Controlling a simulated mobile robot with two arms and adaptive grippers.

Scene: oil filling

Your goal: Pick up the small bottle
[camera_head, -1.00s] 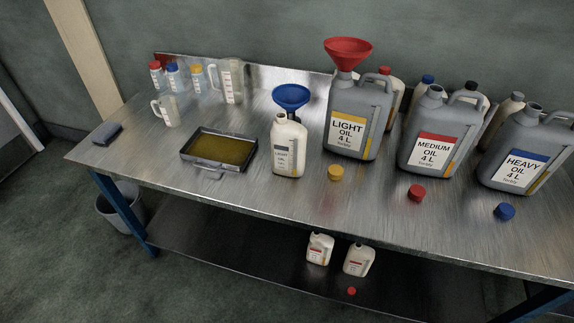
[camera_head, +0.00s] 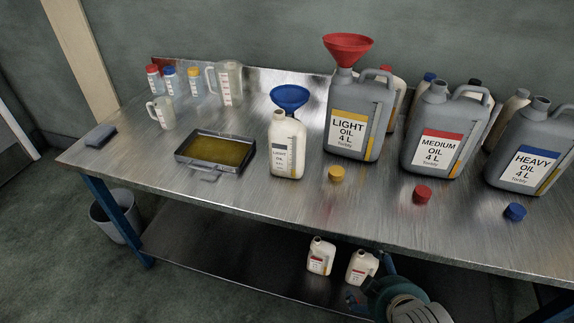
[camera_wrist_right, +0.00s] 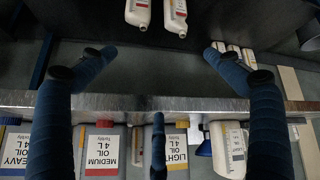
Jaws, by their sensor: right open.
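Two small white bottles stand on the lower shelf in the head view, a left one (camera_head: 320,257) and a right one (camera_head: 361,268), both without caps. In the upside-down wrist view, two white bottles (camera_wrist_right: 138,12) (camera_wrist_right: 175,16) lie beyond my fingertips, cut off by the top edge. My right gripper (camera_head: 364,297) is at the bottom of the head view, just in front of the right shelf bottle. Its blue fingers (camera_wrist_right: 157,52) are spread and empty. My left gripper is not in view.
The metal table (camera_head: 240,200) overhangs the lower shelf (camera_head: 220,255). Large grey LIGHT (camera_head: 355,118), MEDIUM (camera_head: 437,130) and HEAVY (camera_head: 530,150) oil cans stand on it, with an oil tray (camera_head: 215,150). A bin (camera_head: 115,215) stands at left.

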